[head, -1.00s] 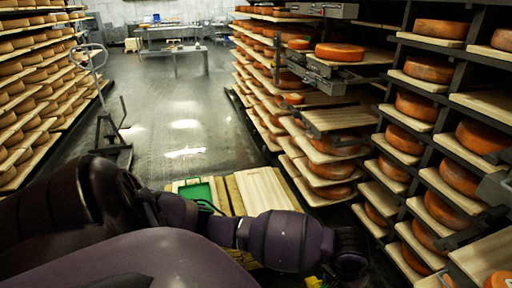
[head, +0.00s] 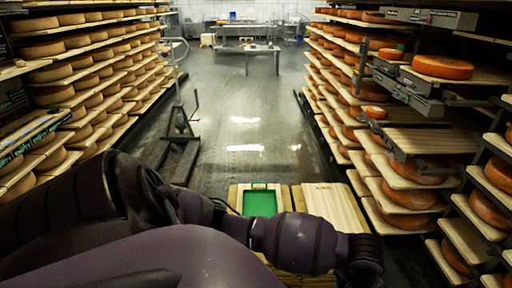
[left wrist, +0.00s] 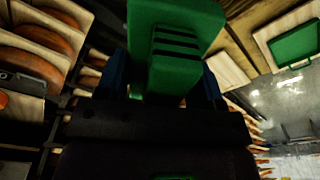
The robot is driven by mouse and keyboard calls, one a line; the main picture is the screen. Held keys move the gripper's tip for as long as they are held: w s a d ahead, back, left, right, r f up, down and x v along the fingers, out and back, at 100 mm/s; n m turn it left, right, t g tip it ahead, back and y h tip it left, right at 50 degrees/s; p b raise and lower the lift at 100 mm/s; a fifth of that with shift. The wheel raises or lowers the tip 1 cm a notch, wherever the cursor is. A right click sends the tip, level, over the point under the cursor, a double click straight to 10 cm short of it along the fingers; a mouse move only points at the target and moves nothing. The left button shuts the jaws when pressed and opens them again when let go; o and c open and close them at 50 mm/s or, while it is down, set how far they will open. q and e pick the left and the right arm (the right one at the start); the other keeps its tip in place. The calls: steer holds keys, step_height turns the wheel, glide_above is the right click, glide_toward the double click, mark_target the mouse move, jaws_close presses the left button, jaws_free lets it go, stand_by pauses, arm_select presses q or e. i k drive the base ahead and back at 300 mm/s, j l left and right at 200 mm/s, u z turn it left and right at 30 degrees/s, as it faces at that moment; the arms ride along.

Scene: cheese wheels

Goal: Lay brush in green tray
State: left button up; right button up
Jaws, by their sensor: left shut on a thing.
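The green tray (head: 260,202) lies on a wooden surface just beyond my left arm in the head view. Its near part is hidden behind the arm. The tray also shows at the top right of the left wrist view (left wrist: 295,45). My left gripper (left wrist: 166,75) is shut on a green block-like thing, which I take to be the brush (left wrist: 175,25). Dark ridges cross its face, and its bristles cannot be made out. In the head view my arm's wrist end is at the lower right, and the fingers and brush are not visible. My right gripper is not in view.
A pale wooden board (head: 333,205) lies right of the tray. Racks of cheese wheels (head: 440,67) line both sides. A metal trolley (head: 180,135) stands in the aisle at left. The wet floor (head: 240,130) beyond is clear up to a far table (head: 247,50).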

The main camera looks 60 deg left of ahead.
mark_target(260, 211)
steer(key=j, duration=1.55)
steer(key=k+j, duration=0.15)
steer(key=j, duration=1.4)
